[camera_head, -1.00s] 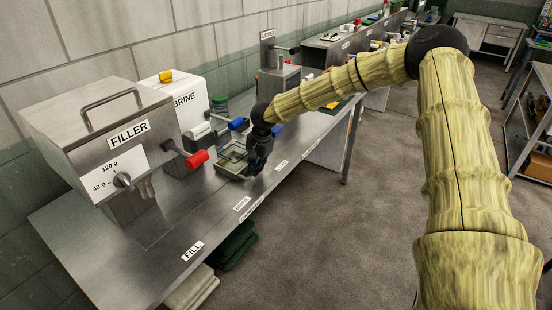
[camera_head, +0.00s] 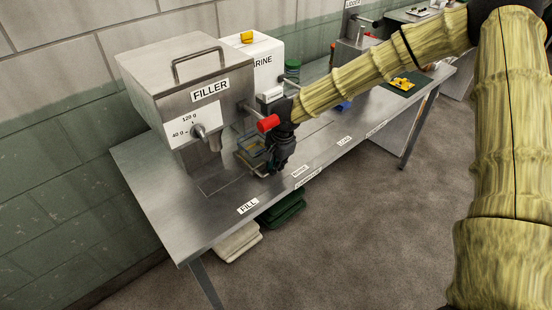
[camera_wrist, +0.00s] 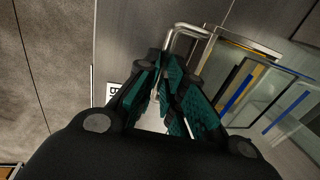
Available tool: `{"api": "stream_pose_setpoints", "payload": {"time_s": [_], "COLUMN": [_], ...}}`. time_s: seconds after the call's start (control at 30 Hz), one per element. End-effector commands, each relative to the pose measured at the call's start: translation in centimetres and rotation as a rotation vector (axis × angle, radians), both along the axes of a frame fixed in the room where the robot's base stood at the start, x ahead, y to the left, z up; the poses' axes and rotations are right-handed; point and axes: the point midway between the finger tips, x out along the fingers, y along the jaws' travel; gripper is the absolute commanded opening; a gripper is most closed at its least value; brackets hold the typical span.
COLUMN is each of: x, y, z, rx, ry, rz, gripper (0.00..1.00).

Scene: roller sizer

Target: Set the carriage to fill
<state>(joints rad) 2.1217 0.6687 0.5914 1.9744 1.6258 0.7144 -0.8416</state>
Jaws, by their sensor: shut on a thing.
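The carriage (camera_head: 250,153) is a small metal-framed tray with clear glass-like parts. It sits on the steel bench in front of the filler (camera_head: 190,95), between the FILL label (camera_head: 248,206) and the BRINE label (camera_head: 300,170). My gripper (camera_head: 274,170) is at the carriage's front side and partly hides it. In the wrist view my gripper's teal-padded fingers (camera_wrist: 165,82) are shut at the carriage's bent metal handle (camera_wrist: 186,32). The fingers hide part of the handle. The carriage's clear panes (camera_wrist: 250,85), with blue and yellow strips, show to the right.
The filler's red-tipped lever (camera_head: 268,123) is close to my wrist. The white brine unit (camera_head: 262,62) stands behind. A blue lever end (camera_head: 343,106) and a green mat with yellow pieces (camera_head: 403,84) lie further along. The bench by FILL looks clear.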

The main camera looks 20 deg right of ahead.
Motion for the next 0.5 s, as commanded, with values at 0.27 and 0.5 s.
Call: {"api": "stream_pose_setpoints", "payload": {"time_s": [0.27, 0.5], "x": [-0.35, -0.33], "y": [0.02, 0.00], "z": [-0.05, -0.05], "rx": [0.000, 0.000], "ry": [0.001, 0.001], "rz": [-0.006, -0.006], "gripper": [0.00, 0.17]}}
